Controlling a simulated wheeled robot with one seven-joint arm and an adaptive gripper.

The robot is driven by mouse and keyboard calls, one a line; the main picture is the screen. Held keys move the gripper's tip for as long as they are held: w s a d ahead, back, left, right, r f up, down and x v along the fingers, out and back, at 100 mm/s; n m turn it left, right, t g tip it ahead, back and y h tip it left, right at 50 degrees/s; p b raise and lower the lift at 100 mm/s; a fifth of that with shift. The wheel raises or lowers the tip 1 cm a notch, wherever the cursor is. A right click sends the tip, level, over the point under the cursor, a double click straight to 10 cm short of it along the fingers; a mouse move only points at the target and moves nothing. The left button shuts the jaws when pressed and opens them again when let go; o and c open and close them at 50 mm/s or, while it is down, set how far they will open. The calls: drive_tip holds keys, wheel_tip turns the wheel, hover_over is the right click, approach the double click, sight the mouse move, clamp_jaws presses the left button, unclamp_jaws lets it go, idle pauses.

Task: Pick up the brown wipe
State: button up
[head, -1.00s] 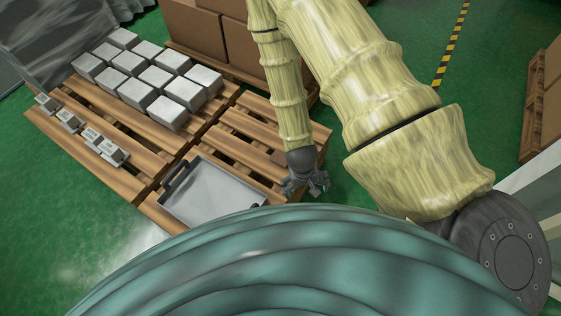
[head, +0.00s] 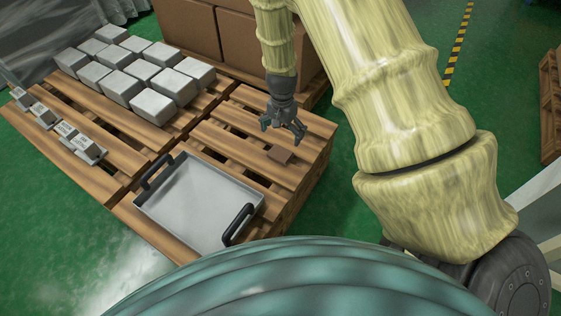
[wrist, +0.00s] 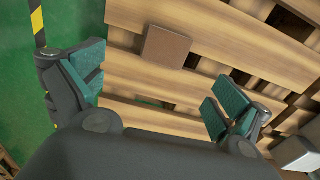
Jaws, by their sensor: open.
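The brown wipe (head: 281,154) is a small flat brown square lying on the pallet's slats, near the pallet's right end in the head view. My gripper (head: 284,128) is open and empty, above the pallet just behind the wipe in the head view. In the wrist view its two green-padded fingers (wrist: 155,88) are spread wide. The wipe is not touched by either finger.
A grey metal tray (head: 195,240) with black handles sits on the pallet (head: 226,138) in front. Several grey blocks (head: 150,104) stand at the back left, with small labelled pieces (head: 80,142) along the left edge. Brown boxes (head: 238,42) stand behind.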

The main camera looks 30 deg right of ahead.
drive_tip(key=w, duration=0.1)
drive_tip(key=b, duration=0.2)
hover_over(281, 151)
wheel_tip(281, 151, down, 6)
drive_tip(key=shift+s+r, duration=0.1)
drive_tip(key=shift+r, duration=0.15)
drive_tip(key=shift+d+f+b, duration=0.1)
drive_tip(key=shift+f+b, duration=1.45)
drive_tip(key=shift+f, duration=1.1)
drive_tip(key=shift+r, duration=0.1)
drive_tip(key=c, duration=0.8)
drive_tip(key=shift+c, duration=0.4)
drive_tip(key=shift+r, duration=0.3)
wheel_tip(281, 151, up, 3)
drive_tip(key=shift+r+p, duration=0.2)
drive_tip(key=shift+p, duration=1.05)
drive_tip(key=s+a+p, duration=0.1)
drive_tip(key=s+a, duration=0.2)
drive_tip(key=s, duration=0.1)
drive_tip(key=s+a+p, duration=0.1)
drive_tip(key=s+a, duration=0.2)
drive_tip(key=s, duration=0.2)
drive_tip(key=s+a+r+p, duration=0.1)
drive_tip(key=s+a, duration=0.1)
drive_tip(key=s, duration=0.2)
drive_tip(key=shift+s+a, duration=0.15)
drive_tip(key=shift+a, duration=0.25)
